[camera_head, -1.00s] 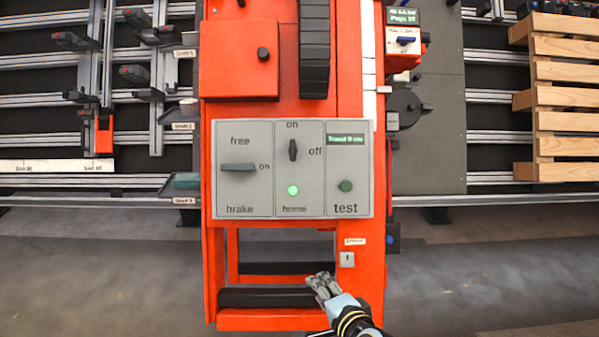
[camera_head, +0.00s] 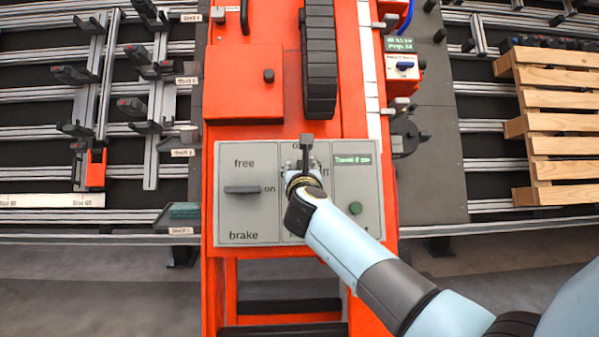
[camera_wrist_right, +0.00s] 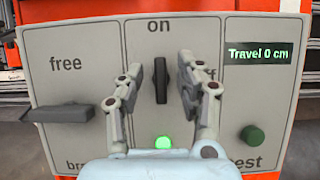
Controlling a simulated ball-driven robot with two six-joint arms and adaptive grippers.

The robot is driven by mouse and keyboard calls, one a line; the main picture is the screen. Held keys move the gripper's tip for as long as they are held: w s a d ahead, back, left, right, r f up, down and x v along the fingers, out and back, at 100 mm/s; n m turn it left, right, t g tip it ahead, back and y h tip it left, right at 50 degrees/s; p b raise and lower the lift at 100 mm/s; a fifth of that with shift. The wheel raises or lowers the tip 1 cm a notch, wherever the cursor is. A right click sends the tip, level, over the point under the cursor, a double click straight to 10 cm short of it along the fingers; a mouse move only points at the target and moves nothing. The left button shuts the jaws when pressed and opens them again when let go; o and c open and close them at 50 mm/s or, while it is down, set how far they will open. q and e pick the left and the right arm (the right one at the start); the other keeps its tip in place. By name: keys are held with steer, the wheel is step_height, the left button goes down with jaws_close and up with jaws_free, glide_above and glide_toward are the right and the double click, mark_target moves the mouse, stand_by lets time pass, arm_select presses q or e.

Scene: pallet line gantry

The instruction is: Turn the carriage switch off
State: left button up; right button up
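The carriage switch (camera_wrist_right: 161,80) is a black knob in the middle section of a grey panel. It stands upright, pointing at the "on" label, with "off" to its right partly covered by a finger. My right gripper (camera_wrist_right: 158,68) is open, with one finger on each side of the knob and a gap visible on both sides. In the head view my right gripper (camera_head: 306,163) is in front of the panel's middle section and hides most of the switch and its labels. My left gripper is not in view.
The grey panel (camera_head: 224,212) sits on an orange gantry (camera_head: 242,82). Left of the switch is a brake handle (camera_wrist_right: 58,112); right are a "Travel 0 cm" display (camera_wrist_right: 257,52) and a green test button (camera_wrist_right: 252,136). A green lamp (camera_wrist_right: 163,143) glows below the switch.

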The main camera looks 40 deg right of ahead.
steer(key=shift+x, duration=0.9)
jaws_close()
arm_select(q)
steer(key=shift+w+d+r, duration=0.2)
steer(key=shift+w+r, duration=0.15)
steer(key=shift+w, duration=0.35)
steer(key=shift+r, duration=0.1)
